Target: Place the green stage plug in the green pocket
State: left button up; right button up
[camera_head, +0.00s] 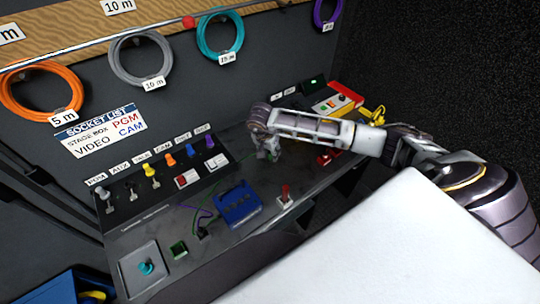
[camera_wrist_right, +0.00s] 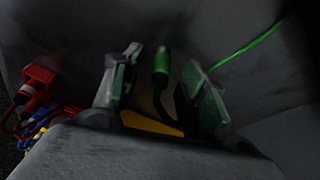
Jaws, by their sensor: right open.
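The green stage plug (camera_wrist_right: 162,66) shows in the right wrist view as a dark green cylinder with a black lower end. It lies between the two fingers of my right gripper (camera_wrist_right: 160,82), with gaps visible on both sides. In the head view, my right gripper (camera_head: 268,153) reaches down over the grey desk, and the plug there is mostly hidden by it. My left gripper is not in view.
A blue box (camera_head: 238,205), a red-topped switch (camera_head: 285,195) and a grey plate with a teal knob (camera_head: 146,268) are on the desk. A socket row with coloured plugs (camera_head: 152,172) stands behind. A white surface (camera_head: 400,250) fills the lower right.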

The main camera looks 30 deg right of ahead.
jog(key=shift+d+f, duration=0.1)
jog(key=shift+f, duration=0.1)
dwell(0.3)
grip_shut()
